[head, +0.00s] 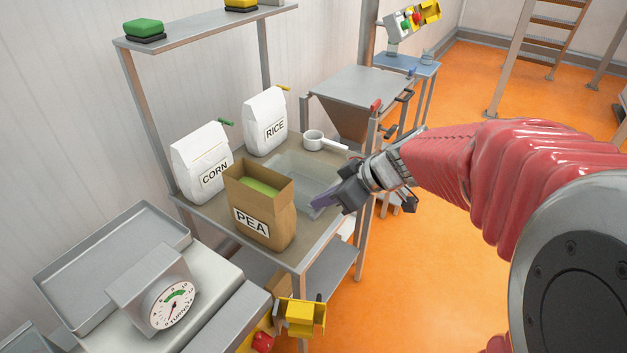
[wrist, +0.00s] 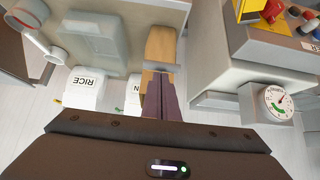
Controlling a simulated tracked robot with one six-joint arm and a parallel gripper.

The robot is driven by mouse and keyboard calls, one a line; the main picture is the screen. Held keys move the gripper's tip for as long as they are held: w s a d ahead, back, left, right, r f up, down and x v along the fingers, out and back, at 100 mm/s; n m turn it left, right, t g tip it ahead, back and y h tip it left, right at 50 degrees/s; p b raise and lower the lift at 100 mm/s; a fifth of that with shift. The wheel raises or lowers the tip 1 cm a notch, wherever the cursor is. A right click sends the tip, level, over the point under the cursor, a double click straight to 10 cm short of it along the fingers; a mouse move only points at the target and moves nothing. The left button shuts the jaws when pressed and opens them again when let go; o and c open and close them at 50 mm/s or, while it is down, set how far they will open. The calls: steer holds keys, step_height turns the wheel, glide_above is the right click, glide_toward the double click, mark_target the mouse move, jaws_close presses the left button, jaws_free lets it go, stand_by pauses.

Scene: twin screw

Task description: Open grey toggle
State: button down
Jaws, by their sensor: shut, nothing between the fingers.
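I cannot pick out a grey toggle for certain in either view. In the head view a control box with a yellow housing (head: 302,316) and a red knob (head: 262,341) sits low at the front, with a small dark upright part beside the housing. The wrist view shows a panel with a yellow plate (wrist: 249,12) and several knobs at upper right, too small to read. My gripper (head: 322,201) has purple fingers, shut and empty, above the bench to the right of the PEA bag. In the wrist view the fingers (wrist: 161,95) point up toward a brown bag.
The bench holds an open PEA bag (head: 262,213), a CORN bag (head: 202,163), a RICE bag (head: 265,121), a clear tray (head: 298,178) and a white scoop (head: 314,140). A dial scale (head: 172,304) stands at lower left. The orange floor (head: 420,290) at right is clear.

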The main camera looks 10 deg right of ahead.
steer(key=shift+w+a+r, duration=0.2)
steer(key=shift+a+r, duration=0.05)
steer(key=shift+r, duration=0.25)
steer(key=r, duration=0.1)
steer(key=w+a+r, duration=0.1)
steer(key=shift+w+r, duration=0.1)
steer(key=shift+r, duration=0.2)
steer(key=v, duration=0.9)
steer(key=shift+s+d+r, duration=0.2)
steer(key=shift+s+r, duration=0.05)
